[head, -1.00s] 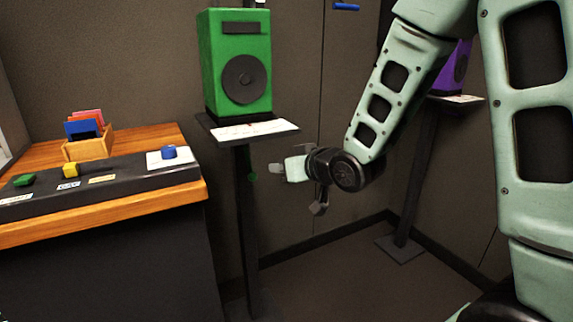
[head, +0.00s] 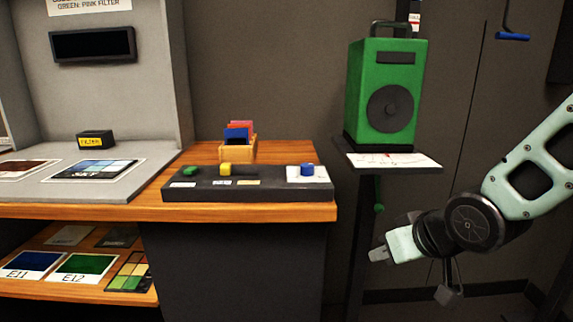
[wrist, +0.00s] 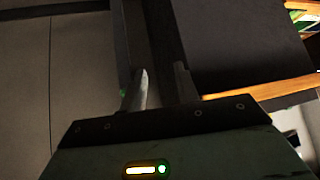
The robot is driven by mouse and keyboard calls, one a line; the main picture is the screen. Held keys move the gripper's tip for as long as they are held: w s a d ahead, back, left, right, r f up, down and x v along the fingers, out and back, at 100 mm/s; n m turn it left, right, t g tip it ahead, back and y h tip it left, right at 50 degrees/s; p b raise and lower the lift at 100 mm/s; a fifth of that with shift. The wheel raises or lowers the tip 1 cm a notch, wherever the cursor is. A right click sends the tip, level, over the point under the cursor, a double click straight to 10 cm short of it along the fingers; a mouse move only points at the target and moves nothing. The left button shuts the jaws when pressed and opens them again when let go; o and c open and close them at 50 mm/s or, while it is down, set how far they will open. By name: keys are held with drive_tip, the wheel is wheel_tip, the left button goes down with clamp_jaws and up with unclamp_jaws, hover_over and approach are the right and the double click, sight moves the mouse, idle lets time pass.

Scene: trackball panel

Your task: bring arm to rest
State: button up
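My gripper (head: 378,252) hangs at the right of the head view, below and in front of the green speaker's shelf. In the wrist view my gripper (wrist: 161,80) shows two fingers apart with nothing between them. It is open and empty and touches nothing that I can see. My arm (head: 530,165) reaches in from the right edge.
A green speaker (head: 388,95) stands on a post-mounted shelf (head: 425,168). Left of it, a wooden desk (head: 250,212) carries a dark control panel (head: 245,192) with coloured knobs and a filter box (head: 237,150). A grey booth (head: 110,120) stands farther left.

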drive_tip(key=s+a+n+g+h, duration=0.1)
drive_tip(key=s+a+n+g, duration=0.2)
drive_tip(key=s, duration=0.8)
drive_tip(key=s+a+n+g+h, duration=0.15)
drive_tip(key=s+g, duration=0.35)
drive_tip(key=s, duration=0.6)
wheel_tip(320, 180, up, 21)
drive_tip(key=p, duration=2.1)
drive_tip(key=shift+a+p, duration=0.35)
